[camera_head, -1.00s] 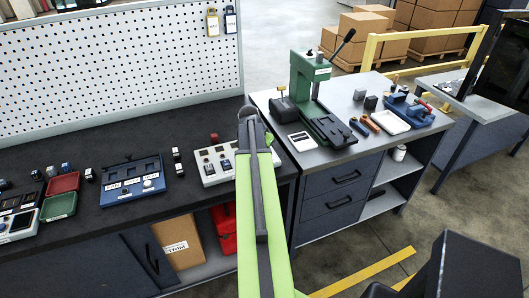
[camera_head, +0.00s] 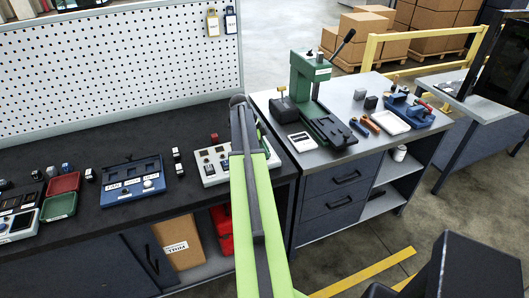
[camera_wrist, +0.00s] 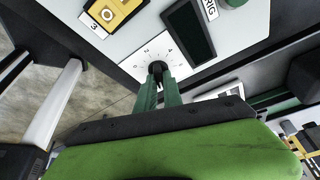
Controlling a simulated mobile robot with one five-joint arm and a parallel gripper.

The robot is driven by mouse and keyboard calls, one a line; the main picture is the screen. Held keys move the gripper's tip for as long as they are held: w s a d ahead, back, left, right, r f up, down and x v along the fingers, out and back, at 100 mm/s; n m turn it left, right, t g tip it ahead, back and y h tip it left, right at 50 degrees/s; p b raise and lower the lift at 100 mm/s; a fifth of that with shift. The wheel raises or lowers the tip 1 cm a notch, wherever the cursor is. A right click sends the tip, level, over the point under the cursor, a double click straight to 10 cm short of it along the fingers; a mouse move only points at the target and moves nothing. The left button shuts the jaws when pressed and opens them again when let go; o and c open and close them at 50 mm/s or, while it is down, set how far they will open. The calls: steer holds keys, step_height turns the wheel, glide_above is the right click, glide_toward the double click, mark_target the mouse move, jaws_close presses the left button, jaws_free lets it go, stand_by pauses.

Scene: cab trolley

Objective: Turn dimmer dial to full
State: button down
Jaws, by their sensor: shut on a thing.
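The dimmer dial (camera_wrist: 157,67) is a small black knob on a light panel (camera_wrist: 130,42) in the wrist view. Printed scale marks and numbers run around it. The green fingers of my gripper (camera_wrist: 158,76) are shut on the dial, one on each side. The fingers partly cover the knob, and I cannot tell clearly which mark it points to. In the head view my green arm hides the gripper and the dial; a light panel box (camera_head: 211,164) with dark parts shows just left of the arm on the dark bench.
In the wrist view a dark screen (camera_wrist: 189,32) and a yellow part (camera_wrist: 112,12) flank the dial. In the head view a blue tray box (camera_head: 132,180) stands left on the bench, and a green press (camera_head: 312,100) stands on the right bench. A pegboard (camera_head: 110,60) rises behind.

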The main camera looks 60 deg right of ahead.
steer(key=shift+w+m+g+y, duration=0.15)
steer(key=shift+m+y, duration=0.25)
steer(key=shift+m, duration=0.7)
steer(key=shift+w+m+g+y, duration=0.15)
steer(key=shift+m+y, duration=0.25)
steer(key=shift+m, duration=0.7)
steer(key=shift+s, duration=0.1)
steer(key=c, duration=1.5)
jaws_free()
steer(key=p+v, duration=1.6)
steer(key=v, duration=0.1)
steer(key=shift+r, duration=0.2)
